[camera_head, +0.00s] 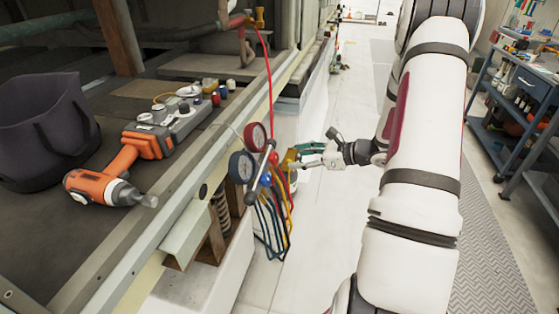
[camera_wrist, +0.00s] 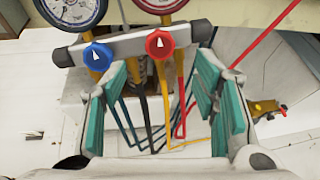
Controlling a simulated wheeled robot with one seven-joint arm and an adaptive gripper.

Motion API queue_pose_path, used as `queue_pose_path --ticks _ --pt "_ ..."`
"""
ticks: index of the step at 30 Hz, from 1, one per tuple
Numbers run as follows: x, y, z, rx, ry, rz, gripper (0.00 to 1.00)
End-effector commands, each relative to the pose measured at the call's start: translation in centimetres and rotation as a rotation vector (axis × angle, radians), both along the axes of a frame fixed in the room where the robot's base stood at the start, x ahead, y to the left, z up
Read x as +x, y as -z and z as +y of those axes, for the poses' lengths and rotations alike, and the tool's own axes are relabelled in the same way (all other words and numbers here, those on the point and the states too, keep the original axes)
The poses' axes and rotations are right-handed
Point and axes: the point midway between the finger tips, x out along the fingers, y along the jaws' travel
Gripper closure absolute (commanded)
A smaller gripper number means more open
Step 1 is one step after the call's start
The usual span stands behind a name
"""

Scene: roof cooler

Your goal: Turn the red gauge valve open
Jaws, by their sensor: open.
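The red gauge valve (camera_wrist: 159,43) is a red knob with a white arrow mark on a grey manifold bar (camera_wrist: 122,46). In the wrist view the arrow points up. A blue knob (camera_wrist: 97,56) sits to its left on the same bar. The red-rimmed gauge (camera_head: 255,136) and the blue-rimmed gauge (camera_head: 242,167) show above the bar in the head view. My gripper (camera_wrist: 165,95) is open, with green pads on both sides and nothing between them but the view of hoses beyond. The red knob lies ahead of the gap between the fingers.
Blue, yellow, black and red hoses (camera_head: 272,225) hang below the manifold. A red hose (camera_head: 268,75) runs up to pipework. An orange drill (camera_head: 110,180) and a dark bag (camera_head: 45,130) lie on the ledge at left. A blue cart (camera_head: 520,100) stands at right.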

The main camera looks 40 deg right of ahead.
Motion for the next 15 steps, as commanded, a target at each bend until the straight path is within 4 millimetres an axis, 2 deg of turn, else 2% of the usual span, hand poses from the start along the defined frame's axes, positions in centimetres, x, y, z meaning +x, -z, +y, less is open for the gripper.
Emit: queue_pose_path --ticks 6,15 --pt "3.5 1.7 1.9 -0.001 -0.004 0.0 0.46" --pt "6.0 2.8 3.2 -0.002 -0.002 -0.001 0.46"
